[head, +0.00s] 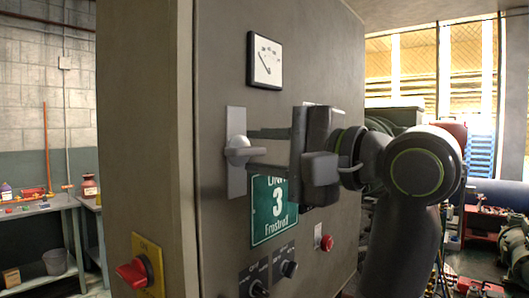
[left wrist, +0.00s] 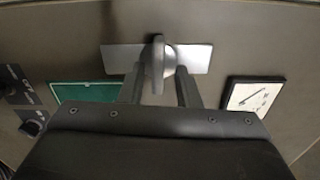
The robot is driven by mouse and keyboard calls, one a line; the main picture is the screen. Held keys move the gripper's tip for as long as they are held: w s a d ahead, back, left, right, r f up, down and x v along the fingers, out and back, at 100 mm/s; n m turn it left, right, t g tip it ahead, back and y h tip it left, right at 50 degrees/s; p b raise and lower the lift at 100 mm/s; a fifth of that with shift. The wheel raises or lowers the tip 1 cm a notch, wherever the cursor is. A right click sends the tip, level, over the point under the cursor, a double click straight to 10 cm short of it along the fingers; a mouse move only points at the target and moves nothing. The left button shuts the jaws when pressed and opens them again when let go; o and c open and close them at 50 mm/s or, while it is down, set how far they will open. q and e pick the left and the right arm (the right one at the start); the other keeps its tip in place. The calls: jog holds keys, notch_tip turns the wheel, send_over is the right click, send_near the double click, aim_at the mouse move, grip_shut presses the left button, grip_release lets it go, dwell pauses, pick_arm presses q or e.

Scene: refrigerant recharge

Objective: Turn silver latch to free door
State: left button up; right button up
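The silver latch (head: 238,150) is a rounded handle on a tall silver plate (head: 237,183) fixed to the grey cabinet door (head: 215,75). The handle lies crosswise to its plate. In the left wrist view the latch handle (left wrist: 157,62) stands between my two fingers, with the plate (left wrist: 120,58) behind it. My left gripper (head: 252,150) is open, one finger above and one below the handle. In the left wrist view the left gripper (left wrist: 161,84) shows a gap on both sides of the handle. My right gripper is in neither view.
A gauge (head: 265,61) is above the latch. A green sign (head: 274,211) is below it, partly behind my gripper. Lower down are black knobs (head: 289,269), a red button (head: 327,242) and a red switch (head: 133,272) on the cabinet's side. A workbench (head: 45,204) stands at far left.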

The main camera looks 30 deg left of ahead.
pick_arm(q)
jog(key=shift+d, duration=0.1)
jog(key=d, duration=0.8)
jog(key=shift+s+d+b, duration=0.35)
jog(key=shift+d+b, duration=0.05)
jog(key=shift+f, duration=0.1)
